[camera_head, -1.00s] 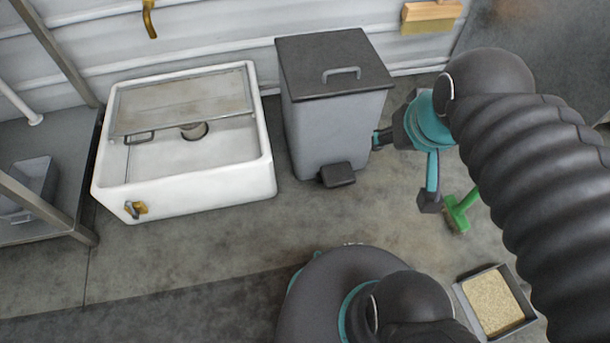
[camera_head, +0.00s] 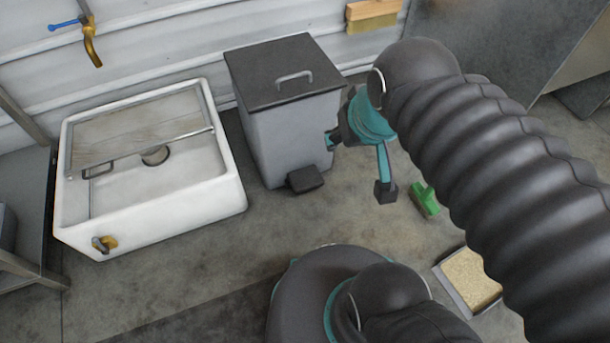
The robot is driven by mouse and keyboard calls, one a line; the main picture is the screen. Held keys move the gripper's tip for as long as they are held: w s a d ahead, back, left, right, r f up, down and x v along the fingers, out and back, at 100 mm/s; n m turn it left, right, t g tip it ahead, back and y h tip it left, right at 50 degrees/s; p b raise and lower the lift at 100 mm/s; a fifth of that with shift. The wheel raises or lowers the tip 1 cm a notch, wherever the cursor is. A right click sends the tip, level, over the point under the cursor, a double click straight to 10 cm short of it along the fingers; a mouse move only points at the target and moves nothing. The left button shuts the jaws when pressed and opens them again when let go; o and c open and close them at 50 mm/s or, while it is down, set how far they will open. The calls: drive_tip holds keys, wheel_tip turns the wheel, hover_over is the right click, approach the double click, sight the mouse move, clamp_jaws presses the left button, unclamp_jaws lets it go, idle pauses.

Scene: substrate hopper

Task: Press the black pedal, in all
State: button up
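The black pedal (camera_head: 305,179) sticks out at the foot of a grey bin (camera_head: 287,140) standing against the wall. The bin's dark lid (camera_head: 283,72), with a bar handle, is closed. My gripper (camera_head: 359,166) is beside the bin's right side, above and to the right of the pedal, apart from the pedal. One dark fingertip is close to the bin's side and another hangs lower to the right. The fingers are spread wide with nothing between them. Whether the near fingertip touches the bin cannot be told.
A white sink (camera_head: 150,215) with a wooden board stands left of the bin. A green brush (camera_head: 425,199) and a tray of grainy substrate (camera_head: 470,281) lie on the floor to the right. Floor in front of the pedal is clear.

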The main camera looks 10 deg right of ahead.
clamp_jaws()
idle(1.1)
